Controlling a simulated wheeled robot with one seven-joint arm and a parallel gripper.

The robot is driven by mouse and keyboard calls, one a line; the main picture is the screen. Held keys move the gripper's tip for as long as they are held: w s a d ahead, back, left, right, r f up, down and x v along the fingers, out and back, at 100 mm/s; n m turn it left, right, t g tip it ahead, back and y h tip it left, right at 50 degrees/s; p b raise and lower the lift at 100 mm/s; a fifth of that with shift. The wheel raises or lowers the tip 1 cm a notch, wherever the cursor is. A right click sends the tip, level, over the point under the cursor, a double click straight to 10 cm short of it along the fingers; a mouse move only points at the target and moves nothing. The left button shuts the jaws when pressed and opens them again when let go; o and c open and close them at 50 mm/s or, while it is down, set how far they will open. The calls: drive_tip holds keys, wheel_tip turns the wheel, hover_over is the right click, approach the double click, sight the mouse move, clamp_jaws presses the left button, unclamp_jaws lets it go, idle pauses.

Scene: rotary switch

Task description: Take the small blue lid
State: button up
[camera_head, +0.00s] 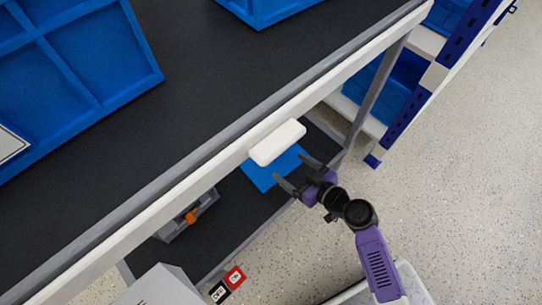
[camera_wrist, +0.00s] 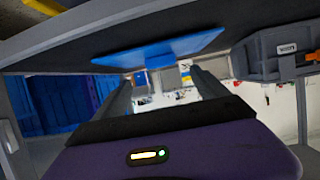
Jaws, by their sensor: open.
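The small blue lid (camera_head: 262,174) is a flat blue panel on the dark lower shelf, partly hidden in the head view by the white block and the table rail. In the wrist view the blue lid (camera_wrist: 112,60) spans the top middle, beyond my fingers. A blue tab projects from its near edge. My gripper (camera_head: 291,169) is open and empty at the lid's right side. In the wrist view my gripper's two fingers (camera_wrist: 161,78) point toward the lid. I see no clear contact.
Blue shelving (camera_head: 385,90) stands right. Floor at right is clear.

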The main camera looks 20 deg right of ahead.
sight(277, 162)
drive_tip(key=b+x, duration=0.1)
drive_tip(key=x, duration=0.6)
drive_tip(key=shift+w+a+b, duration=0.2)
drive_tip(key=shift+w+b, duration=0.05)
drive_tip(key=shift+b, duration=0.05)
drive_tip(key=shift+c, duration=0.2)
drive_tip(key=c, duration=1.5)
drive_tip(key=shift+c, duration=0.2)
drive_tip(key=shift+r, duration=0.1)
wheel_tip(277, 162, up, 19)
drive_tip(key=p, duration=1)
drive_tip(key=s+b, duration=0.1)
drive_tip(key=s, duration=1.1)
drive_tip(key=shift+r, duration=0.45)
